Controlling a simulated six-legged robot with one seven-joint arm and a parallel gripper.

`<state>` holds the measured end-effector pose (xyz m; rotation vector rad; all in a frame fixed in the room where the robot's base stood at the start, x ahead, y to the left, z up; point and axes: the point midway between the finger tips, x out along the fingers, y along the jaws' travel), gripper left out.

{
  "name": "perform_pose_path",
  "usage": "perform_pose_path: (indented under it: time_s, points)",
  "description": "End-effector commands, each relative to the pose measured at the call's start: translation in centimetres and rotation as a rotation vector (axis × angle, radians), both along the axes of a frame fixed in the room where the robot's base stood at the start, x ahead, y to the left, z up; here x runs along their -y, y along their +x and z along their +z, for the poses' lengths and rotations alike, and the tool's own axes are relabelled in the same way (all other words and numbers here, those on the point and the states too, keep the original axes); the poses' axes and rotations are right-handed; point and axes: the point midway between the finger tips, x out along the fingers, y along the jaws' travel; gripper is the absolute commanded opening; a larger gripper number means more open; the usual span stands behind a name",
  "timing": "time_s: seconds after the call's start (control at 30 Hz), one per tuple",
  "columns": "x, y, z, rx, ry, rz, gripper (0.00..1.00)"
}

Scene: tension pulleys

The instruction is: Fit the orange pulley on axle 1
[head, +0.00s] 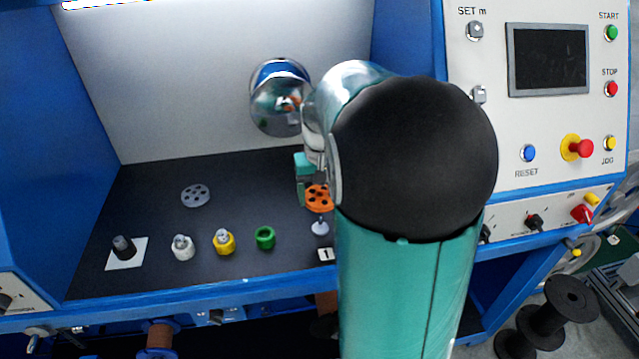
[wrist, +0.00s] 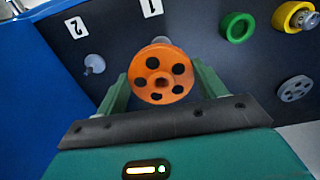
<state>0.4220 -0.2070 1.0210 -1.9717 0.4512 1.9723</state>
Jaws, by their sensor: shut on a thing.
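The orange pulley (head: 317,196) is a flat disc with a centre hole and several round holes. In the wrist view the orange pulley (wrist: 161,74) sits between the two green fingers of my gripper (wrist: 158,84), which is shut on it. In the head view my gripper (head: 303,178) is partly hidden behind my arm. Axle 1 (head: 320,227) is a white post beside the label "1" (head: 326,254). The pulley is just above it in the head view. In the wrist view only a pale bit of the axle (wrist: 161,40) shows behind the pulley, so I cannot tell whether they touch.
A grey pulley (head: 195,196) lies flat on the dark bench. A green ring (head: 265,238), a yellow piece (head: 224,242), a white piece (head: 183,247) and a black piece on a white square (head: 123,247) stand along the front. Axle 2 (wrist: 94,64) stands bare.

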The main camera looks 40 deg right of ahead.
Motion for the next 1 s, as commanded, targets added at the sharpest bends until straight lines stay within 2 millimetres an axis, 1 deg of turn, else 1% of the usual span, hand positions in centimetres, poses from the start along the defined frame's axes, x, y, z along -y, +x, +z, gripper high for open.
perform_pose_path:
  time_s: [0.03, 0.3, 0.43, 0.6, 1.0]
  points:
    - [-0.1, 0.0, -0.5, -0.003, 0.001, 0.0, 0.43]
    - [-0.1, 0.2, -2.9, -0.002, 0.001, 0.0, 0.43]
    - [-0.1, 0.4, -3.6, 0.0, 0.001, 0.0, 0.43]
    - [-0.1, 0.5, -4.1, 0.0, 0.001, 0.0, 0.43]
    - [-0.1, 0.5, -4.1, 0.001, 0.0, 0.0, 0.43]
